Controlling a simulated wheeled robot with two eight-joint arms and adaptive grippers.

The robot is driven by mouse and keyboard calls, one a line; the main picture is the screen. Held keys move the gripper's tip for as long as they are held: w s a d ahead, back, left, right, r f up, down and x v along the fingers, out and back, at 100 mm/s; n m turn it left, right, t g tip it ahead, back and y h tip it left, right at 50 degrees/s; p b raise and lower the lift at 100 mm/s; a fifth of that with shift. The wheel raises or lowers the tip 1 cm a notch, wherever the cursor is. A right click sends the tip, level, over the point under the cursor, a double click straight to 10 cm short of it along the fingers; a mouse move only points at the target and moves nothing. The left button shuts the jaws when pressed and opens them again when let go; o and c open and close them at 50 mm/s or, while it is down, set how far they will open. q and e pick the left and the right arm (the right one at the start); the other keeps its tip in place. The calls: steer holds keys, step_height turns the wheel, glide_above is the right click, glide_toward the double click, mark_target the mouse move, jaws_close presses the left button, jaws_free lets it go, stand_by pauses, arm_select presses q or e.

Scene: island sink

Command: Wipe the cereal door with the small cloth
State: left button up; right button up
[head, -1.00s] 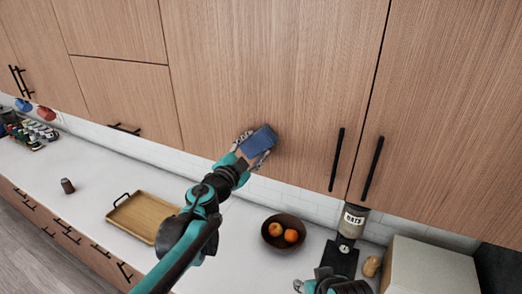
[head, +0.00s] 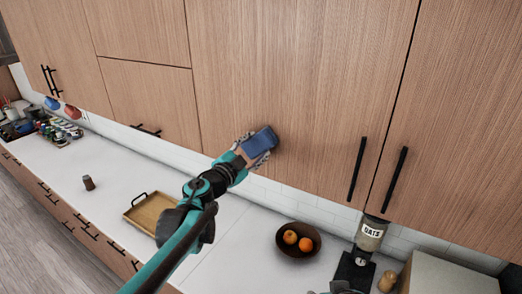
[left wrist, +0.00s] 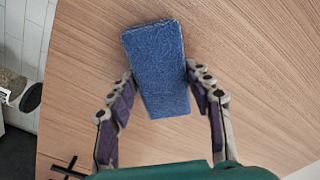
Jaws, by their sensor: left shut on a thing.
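The small blue cloth (head: 260,143) is a folded pad held in my left gripper (head: 252,148), at the lower part of a large wooden cabinet door (head: 300,80). In the left wrist view the cloth (left wrist: 158,70) sits between the two fingers of my left gripper (left wrist: 162,92), with the wood-grain door (left wrist: 250,60) behind it. The cloth looks against or very close to the door; exact contact is hidden. The door's black handle (head: 357,168) is to the right of the cloth.
Below, the white counter (head: 230,255) holds a wooden tray (head: 150,214), a dark bowl (head: 298,250) with oranges, an oats dispenser (head: 371,232) and a pale box (head: 450,275). A small brown jar (head: 88,183) stands at left. Neighbouring cabinet doors flank this one.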

mark_target(251, 140)
arm_select(q)
steer(key=shift+w+a, duration=0.6)
steer(key=shift+a, duration=0.25)
steer(key=shift+s, duration=0.1)
steer(key=shift+v, duration=2.9)
steer(key=shift+s, duration=0.1)
steer(key=v, duration=0.3)
steer(key=shift+d, duration=0.15)
steer(key=shift+r+x, duration=0.3)
steer(key=shift+x, duration=0.85)
steer(key=shift+r+x, duration=0.25)
steer(key=shift+x, duration=0.9)
steer(key=shift+r+x, duration=0.3)
steer(key=shift+x, duration=0.85)
